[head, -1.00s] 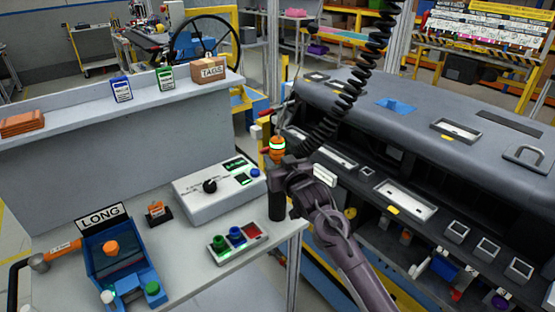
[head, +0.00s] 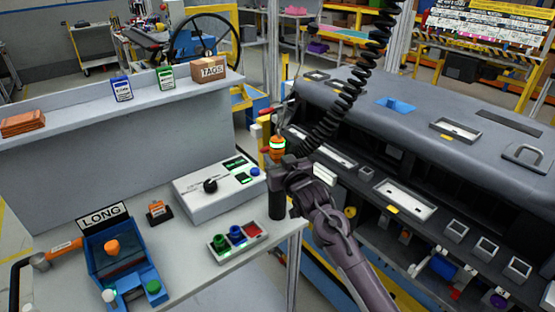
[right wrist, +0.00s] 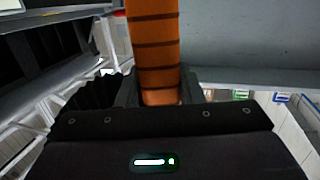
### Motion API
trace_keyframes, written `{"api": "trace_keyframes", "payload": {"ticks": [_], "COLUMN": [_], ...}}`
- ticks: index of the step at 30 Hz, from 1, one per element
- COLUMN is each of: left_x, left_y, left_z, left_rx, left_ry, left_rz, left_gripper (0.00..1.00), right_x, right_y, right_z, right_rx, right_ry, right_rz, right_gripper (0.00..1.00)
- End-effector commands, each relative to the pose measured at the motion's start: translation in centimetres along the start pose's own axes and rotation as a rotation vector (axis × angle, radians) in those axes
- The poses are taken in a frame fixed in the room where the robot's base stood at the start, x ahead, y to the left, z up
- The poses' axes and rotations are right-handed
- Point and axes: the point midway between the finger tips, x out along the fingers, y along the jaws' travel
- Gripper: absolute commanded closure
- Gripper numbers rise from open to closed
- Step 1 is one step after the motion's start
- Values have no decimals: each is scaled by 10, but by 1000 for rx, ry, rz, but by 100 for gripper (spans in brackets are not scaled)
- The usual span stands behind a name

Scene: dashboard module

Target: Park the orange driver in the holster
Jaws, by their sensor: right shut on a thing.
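My right gripper (head: 284,168) is shut on the orange driver (head: 277,148), above the right corner of the grey workbench. The driver is upright, with a lit green band in the head view. In the right wrist view its orange handle (right wrist: 154,50) with dark rings stands between the fingers. A dark cylinder (head: 276,205), which looks like the holster, is directly below the gripper at the bench edge. I cannot tell whether the driver's lower end is inside it, because the gripper covers that part. My left gripper is not clearly visible.
A black coiled cord (head: 345,100) hangs behind the gripper. Left of it are a white control box (head: 205,200) and a button tray (head: 222,252). A blue fixture (head: 125,270) marked LONG stands at front left. The dark dashboard module (head: 420,125) fills the right.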

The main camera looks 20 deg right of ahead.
Motion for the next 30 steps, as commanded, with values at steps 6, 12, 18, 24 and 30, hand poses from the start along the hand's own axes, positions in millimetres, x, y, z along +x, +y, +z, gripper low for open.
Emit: {"api": "trace_keyframes", "payload": {"ticks": [6,12,18,24,30], "left_x": [0,1,1,1,3], "left_y": [0,0,0,0,0], "left_z": [0,0,0,0,0], "left_rx": [0,-1,-1,-1,-1], "left_ry": [0,0,0,0,0], "left_rz": [0,0,0,0,0], "left_gripper": [64,64,64,64,64], "right_x": [0,0,0,0,-4], "right_y": [-1,-1,-1,0,0], "right_z": [0,3,3,3,5], "right_rx": [-1,-1,-1,0,0], "right_ry": [-1,-1,0,0,-4], "right_rz": [-1,-1,-1,-1,-1], "right_gripper": [100,100,46,41,41]}}
